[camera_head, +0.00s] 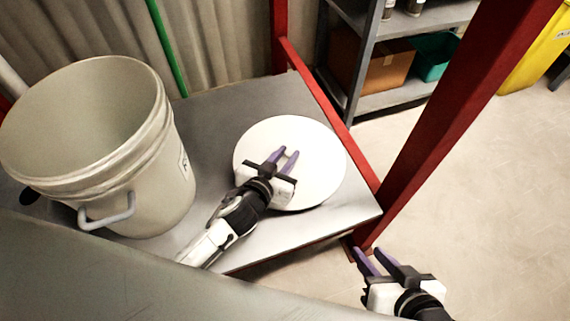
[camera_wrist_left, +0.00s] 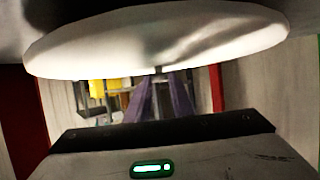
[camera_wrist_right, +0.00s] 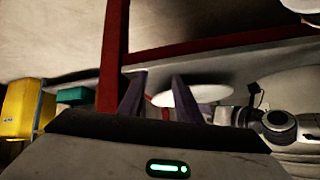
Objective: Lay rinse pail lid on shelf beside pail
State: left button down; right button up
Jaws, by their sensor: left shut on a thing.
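The white round lid (camera_head: 325,165) is over the right part of the grey metal shelf (camera_head: 215,110), beside the open rinse pail (camera_head: 150,190). My left gripper (camera_head: 283,155) is above the lid and shut on it; the grip point is mostly hidden. The lid fills the top of the left wrist view (camera_wrist_left: 160,50), with the purple fingers (camera_wrist_left: 170,100) against its near face. I cannot tell whether the lid touches the shelf. My right gripper (camera_head: 368,262) is open and empty, off the shelf's front right corner. The lid also shows in the right wrist view (camera_wrist_right: 188,96).
A red post (camera_head: 460,100) and red rail (camera_head: 325,105) border the shelf's right side. A grey rack (camera_head: 385,100) with a cardboard box (camera_head: 390,72) and teal bin (camera_head: 432,57) stands behind. The floor between is clear.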

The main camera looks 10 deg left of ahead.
pick_arm(q)
jog(key=shift+f+b, duration=0.55)
jog(key=shift+f, duration=0.85)
pick_arm(e)
jog(key=shift+w+a+f+g, duration=0.1)
jog(key=shift+a+f+g, duration=0.35)
jog(key=shift+f, duration=0.1)
pick_arm(q)
jog(key=shift+f, duration=0.15)
jog(key=c, duration=1.5)
grip_release()
jog(key=shift+f, duration=0.1)
jog(key=shift+c, duration=0.2)
pick_arm(e)
jog(key=shift+a+n, duration=0.1)
jog(key=shift+n, duration=0.2)
pick_arm(q)
jog(key=shift+s+r, duration=0.25)
jog(key=shift+r, duration=0.05)
jog(key=p+v, duration=0.3)
jog(key=v, duration=0.8)
jog(key=shift+s+a+r, duration=0.15)
jog(key=shift+s, duration=0.1)
pick_arm(e)
jog(key=shift+s+d+r+m+t, duration=0.2)
jog(key=shift+d+r+m+t, duration=0.15)
jog(key=shift+d+r, duration=0.2)
jog(key=shift+s+d+r+m+t, duration=0.25)
jog(key=shift+d+r+t, duration=0.15)
jog(key=shift+d+r, duration=0.15)
